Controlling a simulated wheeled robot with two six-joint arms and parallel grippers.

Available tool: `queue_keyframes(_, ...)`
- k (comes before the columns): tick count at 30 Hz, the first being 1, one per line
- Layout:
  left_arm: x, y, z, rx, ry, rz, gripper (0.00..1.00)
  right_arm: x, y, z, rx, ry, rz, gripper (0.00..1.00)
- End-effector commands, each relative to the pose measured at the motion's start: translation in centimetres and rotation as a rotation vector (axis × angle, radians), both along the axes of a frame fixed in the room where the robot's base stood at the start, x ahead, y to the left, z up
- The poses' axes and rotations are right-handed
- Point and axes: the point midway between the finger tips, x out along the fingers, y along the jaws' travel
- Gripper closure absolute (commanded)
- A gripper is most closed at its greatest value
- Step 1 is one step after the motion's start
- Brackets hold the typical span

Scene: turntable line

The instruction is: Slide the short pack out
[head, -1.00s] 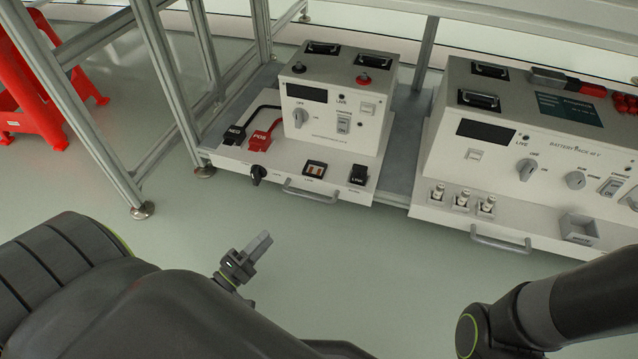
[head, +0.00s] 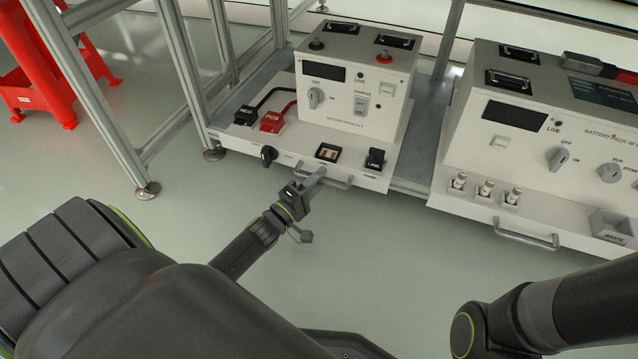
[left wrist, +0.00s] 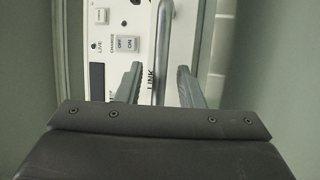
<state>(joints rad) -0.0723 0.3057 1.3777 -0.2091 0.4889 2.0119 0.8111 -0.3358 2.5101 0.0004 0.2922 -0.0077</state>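The short pack (head: 352,108) is the smaller white battery pack on the left. It sits on the rack's low shelf, with a grey bar handle (head: 338,185) along its front edge. My left gripper (head: 318,174) is at this handle in the head view, in front of the pack. In the left wrist view its fingers (left wrist: 161,80) are open, with the handle (left wrist: 163,45) running between them. Gaps show on both sides of the bar. My right gripper is out of view; only part of my right arm shows.
A longer battery pack (head: 560,130) with its own handle (head: 525,236) stands to the right on the rack. A metal rack post (head: 100,110) rises left of the short pack. A red stand (head: 40,85) is at the far left. The floor in front is clear.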

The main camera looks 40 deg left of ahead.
Motion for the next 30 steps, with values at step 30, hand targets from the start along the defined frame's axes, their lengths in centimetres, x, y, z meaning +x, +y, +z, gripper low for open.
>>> queue_keyframes(30, 0.07, -0.12, 0.15, 0.000, 0.002, 0.001, 1.00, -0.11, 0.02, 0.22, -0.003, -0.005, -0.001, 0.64)
